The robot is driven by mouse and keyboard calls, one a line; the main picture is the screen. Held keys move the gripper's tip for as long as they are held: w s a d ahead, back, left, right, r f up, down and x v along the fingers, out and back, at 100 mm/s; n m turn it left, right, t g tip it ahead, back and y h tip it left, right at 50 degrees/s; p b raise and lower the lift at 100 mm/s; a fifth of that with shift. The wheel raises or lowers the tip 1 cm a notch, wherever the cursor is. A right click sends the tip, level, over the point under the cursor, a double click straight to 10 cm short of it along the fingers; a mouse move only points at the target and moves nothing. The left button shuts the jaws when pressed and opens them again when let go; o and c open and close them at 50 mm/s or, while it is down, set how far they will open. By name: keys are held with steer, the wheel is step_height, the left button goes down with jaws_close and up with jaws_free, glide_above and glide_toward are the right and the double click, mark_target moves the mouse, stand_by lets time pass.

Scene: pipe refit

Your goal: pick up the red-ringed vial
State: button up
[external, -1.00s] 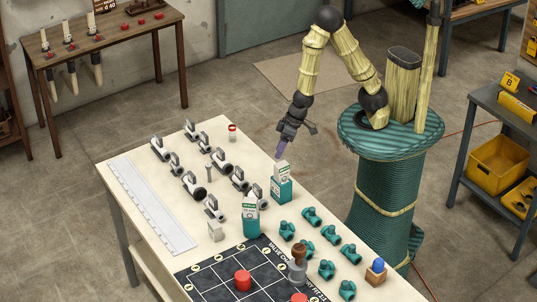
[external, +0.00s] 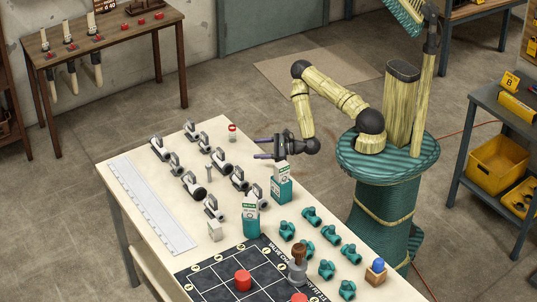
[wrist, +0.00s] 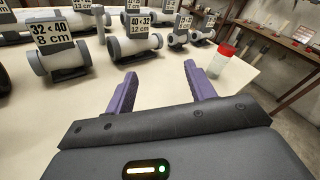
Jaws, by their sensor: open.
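The red-ringed vial (external: 232,133) stands upright near the far right edge of the cream table; it is small and clear with a red top band. In the wrist view the vial (wrist: 222,60) stands just beyond and to the right of the right fingertip, apart from it. My gripper (external: 260,148) is level above the table edge, its purple fingers pointing left in the external view. In the wrist view my gripper (wrist: 163,84) is open, with nothing between its fingers.
Grey-and-white pipe fittings with number tags (wrist: 142,47) stand ahead and left of my gripper. Teal-and-white boxes (external: 281,187) stand below my gripper in the external view. Teal fittings (external: 327,234) and a dark grid mat (external: 215,275) lie on the near part. Bare table surrounds the vial.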

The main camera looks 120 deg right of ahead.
steer(key=s+d+f+m+g+h+b, duration=0.1)
steer(key=s+d+m+g+h, duration=0.2)
steer(key=s+m, duration=0.4)
steer(key=shift+d+f+m+h, duration=0.15)
steer(key=shift+d+m+h, duration=0.45)
steer(key=shift+m+h, duration=0.3)
steer(key=b, duration=0.9)
glide_toward(232, 129)
steer(key=d, duration=0.1)
steer(key=w+d+f, duration=0.1)
steer(key=d, duration=0.1)
steer(key=w+d, duration=0.1)
steer(key=d, duration=0.1)
steer(key=shift+d+f+p, duration=0.15)
steer(key=shift+f+p, duration=0.15)
steer(key=shift+p, duration=0.1)
steer(key=shift+x, duration=2.6)
steer(key=shift+s+r, duration=0.15)
